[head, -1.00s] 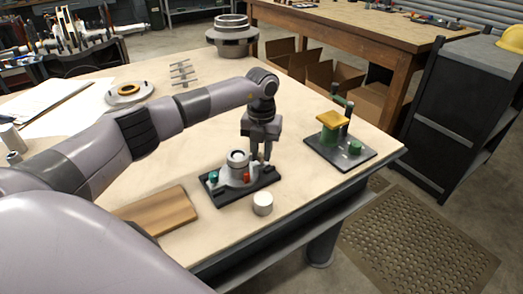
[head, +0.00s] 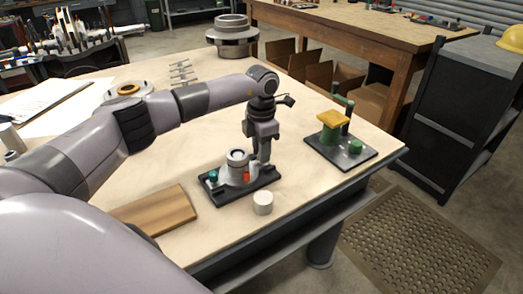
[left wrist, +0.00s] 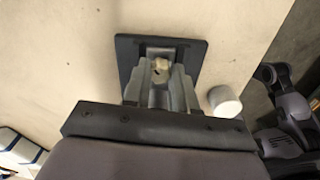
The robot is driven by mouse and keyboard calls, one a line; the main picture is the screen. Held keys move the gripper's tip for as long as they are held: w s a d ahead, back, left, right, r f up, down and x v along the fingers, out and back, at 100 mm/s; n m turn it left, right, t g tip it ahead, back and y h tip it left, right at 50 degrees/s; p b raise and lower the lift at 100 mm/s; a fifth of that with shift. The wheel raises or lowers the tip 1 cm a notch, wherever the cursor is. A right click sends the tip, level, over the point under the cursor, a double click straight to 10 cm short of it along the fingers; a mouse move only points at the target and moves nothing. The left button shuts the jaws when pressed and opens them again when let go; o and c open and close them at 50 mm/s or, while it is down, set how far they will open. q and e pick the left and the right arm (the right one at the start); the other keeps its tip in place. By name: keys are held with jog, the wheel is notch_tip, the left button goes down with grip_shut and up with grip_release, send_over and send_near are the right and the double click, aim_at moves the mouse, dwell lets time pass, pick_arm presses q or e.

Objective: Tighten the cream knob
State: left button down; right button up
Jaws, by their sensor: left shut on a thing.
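The casing (head: 238,173) is a grey housing on a dark base plate (head: 262,181), with a teal knob (head: 213,177) and an orange-red part (head: 246,176). My left gripper (head: 262,164) points down at the right end of the casing. In the left wrist view, the left gripper (left wrist: 161,72) is shut on the cream knob (left wrist: 160,63), whose top shows between the fingertips. The knob is hidden behind the fingers in the head view. The dark plate (left wrist: 127,55) also shows there. My right gripper is not in view.
A white cylinder (head: 263,203) stands close in front of the plate. A wooden board (head: 160,211) lies to the left. A fixture with a yellow top (head: 334,118) and green parts stands to the right on its own dark plate. Bare tabletop (head: 200,120) lies behind the casing.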

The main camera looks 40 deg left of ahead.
pick_arm(q)
jog(key=m, duration=0.5)
jog(key=shift+m+b, duration=0.35)
jog(key=shift+m, duration=0.05)
jog(key=m, duration=0.6)
jog(key=shift+b, duration=0.4)
jog(key=m, duration=0.5)
jog(key=shift+m+b, duration=0.3)
jog(key=m, duration=0.3)
jog(key=shift+m, duration=0.3)
jog(key=shift+r+m, duration=0.1)
jog(key=shift+m, duration=1.4)
jog(key=shift+b, duration=0.3)
jog(key=c, duration=0.9)
grip_release()
